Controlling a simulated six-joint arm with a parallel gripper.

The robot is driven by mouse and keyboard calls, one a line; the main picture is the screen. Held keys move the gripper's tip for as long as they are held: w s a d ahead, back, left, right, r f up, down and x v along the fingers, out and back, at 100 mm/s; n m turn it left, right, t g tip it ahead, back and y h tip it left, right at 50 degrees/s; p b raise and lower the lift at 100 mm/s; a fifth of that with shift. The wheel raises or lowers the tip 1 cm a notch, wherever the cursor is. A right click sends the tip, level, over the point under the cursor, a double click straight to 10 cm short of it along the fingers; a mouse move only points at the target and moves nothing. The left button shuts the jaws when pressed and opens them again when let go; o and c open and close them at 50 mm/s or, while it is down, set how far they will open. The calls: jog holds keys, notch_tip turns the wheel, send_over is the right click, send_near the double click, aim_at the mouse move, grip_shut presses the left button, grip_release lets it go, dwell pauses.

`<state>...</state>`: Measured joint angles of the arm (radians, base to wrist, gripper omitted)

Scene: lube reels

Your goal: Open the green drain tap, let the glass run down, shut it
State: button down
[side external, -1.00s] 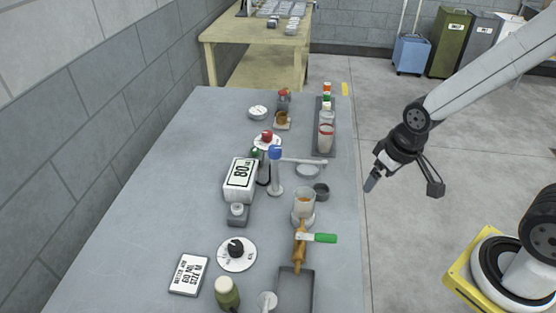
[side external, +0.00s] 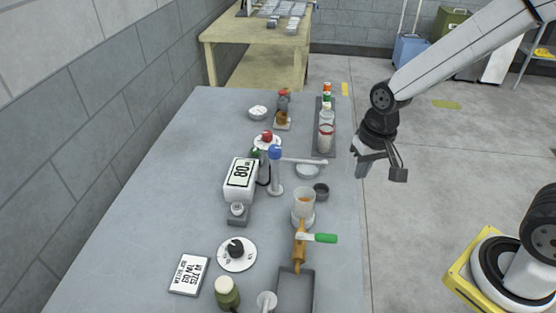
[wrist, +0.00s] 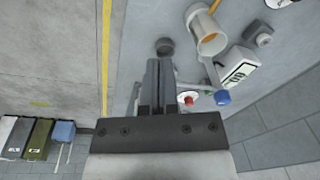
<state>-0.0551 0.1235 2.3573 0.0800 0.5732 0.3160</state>
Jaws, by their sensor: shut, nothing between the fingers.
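The green drain tap handle (side external: 318,238) lies crosswise on the brass drain pipe (side external: 299,250), pointing right, in the side external view. The glass (side external: 303,203) stands just behind it with amber liquid in its lower part; its exact level is hard to read. The glass also shows at the top of the wrist view (wrist: 208,32). My gripper (side external: 362,172) is above the table's right edge, to the right of and behind the tap, apart from everything. In the wrist view its fingers (wrist: 158,75) are together and empty. The green handle is not visible in the wrist view.
A grey tray (side external: 312,290) sits at the pipe's front end. A blue-topped post with a side arm (side external: 275,170), a white display box (side external: 240,180) and a dark cup (side external: 321,190) stand near the glass. A bottle rack (side external: 326,150) is behind.

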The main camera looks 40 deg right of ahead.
jog(key=w+a+r+m+g+y, duration=0.1)
jog(key=w+a+m+g, duration=0.1)
jog(key=w+a+m, duration=0.2)
jog(key=shift+a+r+m+g, duration=0.2)
jog(key=shift+a+m+g, duration=0.1)
jog(key=shift+a+m, duration=0.35)
send_near(316, 237)
jog(key=w+d+f, duration=0.2)
jog(key=d+f, duration=0.2)
jog(key=f, duration=0.2)
jog(key=shift+s+a+f, duration=0.35)
jog(key=shift+s+a, duration=0.2)
jog(key=shift+s, duration=0.05)
jog(key=shift+s+a+f, duration=0.35)
jog(key=shift+s+a, duration=0.25)
